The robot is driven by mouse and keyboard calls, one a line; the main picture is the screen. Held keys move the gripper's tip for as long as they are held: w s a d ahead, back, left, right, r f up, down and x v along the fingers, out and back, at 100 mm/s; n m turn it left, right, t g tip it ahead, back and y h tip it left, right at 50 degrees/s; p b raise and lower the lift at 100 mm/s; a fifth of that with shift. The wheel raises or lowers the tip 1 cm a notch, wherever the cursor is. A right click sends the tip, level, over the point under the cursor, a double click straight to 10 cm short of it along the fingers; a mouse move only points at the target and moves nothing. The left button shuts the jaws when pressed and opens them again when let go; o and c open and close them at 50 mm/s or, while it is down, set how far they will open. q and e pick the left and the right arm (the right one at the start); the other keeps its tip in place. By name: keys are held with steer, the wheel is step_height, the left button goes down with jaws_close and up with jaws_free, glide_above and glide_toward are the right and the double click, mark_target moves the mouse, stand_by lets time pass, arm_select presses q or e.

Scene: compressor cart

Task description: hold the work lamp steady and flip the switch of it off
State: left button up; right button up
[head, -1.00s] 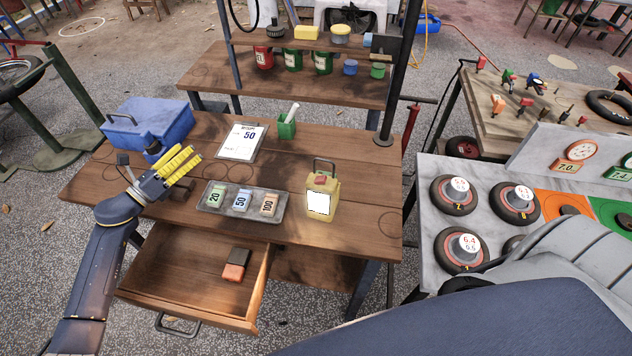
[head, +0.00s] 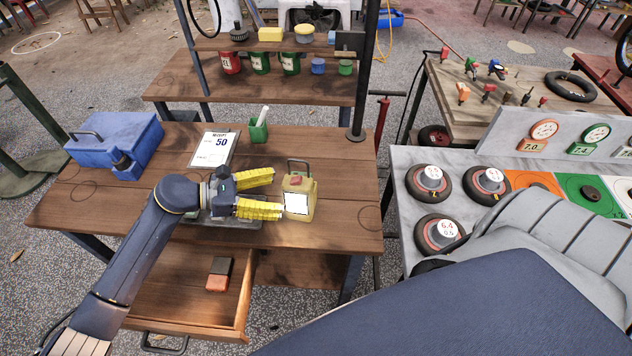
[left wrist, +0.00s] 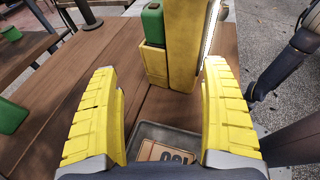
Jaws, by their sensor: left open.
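The work lamp (head: 299,204) is a small yellow box with a bright white panel, a dark carrying handle and a small red part on top. It stands upright on the wooden workbench (head: 335,235). My left gripper (head: 277,193) is open, with its yellow ribbed fingers pointing at the lamp's left side. In the left wrist view the lamp (left wrist: 185,55) stands just ahead of the spread fingers (left wrist: 160,70), with nothing between them. A green block (left wrist: 153,25) sits in a yellow holder on the lamp's side. My right gripper is not in view.
A grey tray (head: 222,223) with cards lies under my left gripper; a card shows in the left wrist view. An open drawer (head: 180,290) juts out in front.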

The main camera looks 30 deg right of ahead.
arm_select(q)
steer(key=shift+s+d+f, duration=0.2)
steer(key=shift+s+d, duration=0.25)
steer(key=shift+d, duration=0.25)
steer(key=shift+x, duration=4.5)
steer(key=shift+f, duration=0.15)
steer(key=shift+c, duration=0.3)
steer(key=c, duration=0.5)
steer(key=shift+c, duration=0.2)
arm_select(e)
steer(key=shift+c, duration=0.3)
